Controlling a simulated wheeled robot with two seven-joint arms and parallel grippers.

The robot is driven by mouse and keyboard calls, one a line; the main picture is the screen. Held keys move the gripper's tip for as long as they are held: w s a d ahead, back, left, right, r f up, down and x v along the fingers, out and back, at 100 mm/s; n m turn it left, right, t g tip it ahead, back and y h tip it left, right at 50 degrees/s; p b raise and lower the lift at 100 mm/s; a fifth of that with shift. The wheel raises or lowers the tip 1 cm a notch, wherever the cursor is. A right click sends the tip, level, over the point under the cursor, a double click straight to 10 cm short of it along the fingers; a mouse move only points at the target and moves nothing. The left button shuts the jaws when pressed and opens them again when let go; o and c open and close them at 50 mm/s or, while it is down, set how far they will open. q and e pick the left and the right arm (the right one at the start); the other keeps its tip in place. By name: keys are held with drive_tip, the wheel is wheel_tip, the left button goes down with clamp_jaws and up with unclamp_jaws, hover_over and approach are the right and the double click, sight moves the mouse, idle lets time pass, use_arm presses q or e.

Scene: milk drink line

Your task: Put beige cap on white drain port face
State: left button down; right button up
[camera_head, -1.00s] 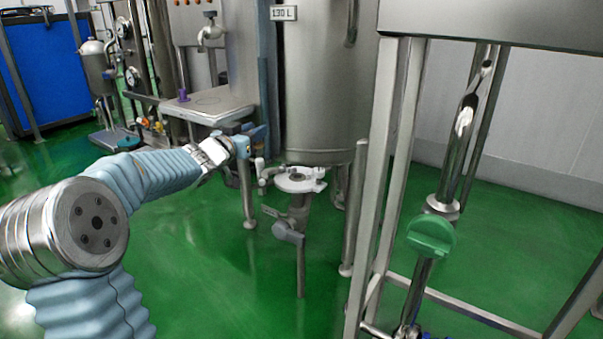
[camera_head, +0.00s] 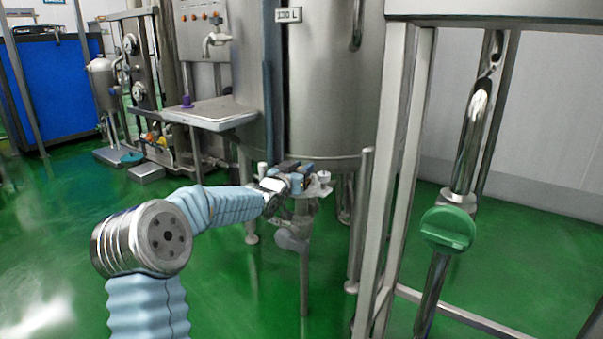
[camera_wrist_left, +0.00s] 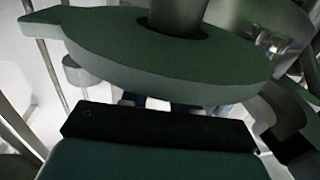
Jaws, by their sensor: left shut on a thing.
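My left gripper (camera_head: 292,180) is at the white drain port face (camera_head: 318,191), low under the steel tank. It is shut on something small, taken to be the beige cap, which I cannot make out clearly. The gripper covers most of the port face. A small pale knob (camera_head: 323,176) shows just right of the fingers; I cannot tell if it belongs to the port. In the left wrist view, a large flat disc with a side tab (camera_wrist_left: 160,60) fills the top, close beyond my gripper's dark edge (camera_wrist_left: 158,128). Contact is not clear. My right gripper is not in view.
The steel tank (camera_head: 325,90) stands directly above the port. A valve and pipe (camera_head: 300,240) hang below it. A steel frame post (camera_head: 395,180) stands to the right, beside a pipe with a green cap (camera_head: 448,229). A steel shelf (camera_head: 210,112) is at left; green floor is open below.

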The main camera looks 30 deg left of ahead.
use_arm(q)
drive_tip(key=shift+f, duration=0.15)
drive_tip(key=c, duration=0.8)
unclamp_jaws()
drive_tip(key=shift+c, duration=0.2)
drive_tip(key=shift+r, duration=0.25)
drive_tip(key=s, duration=1.2)
drive_tip(key=shift+d, duration=0.35)
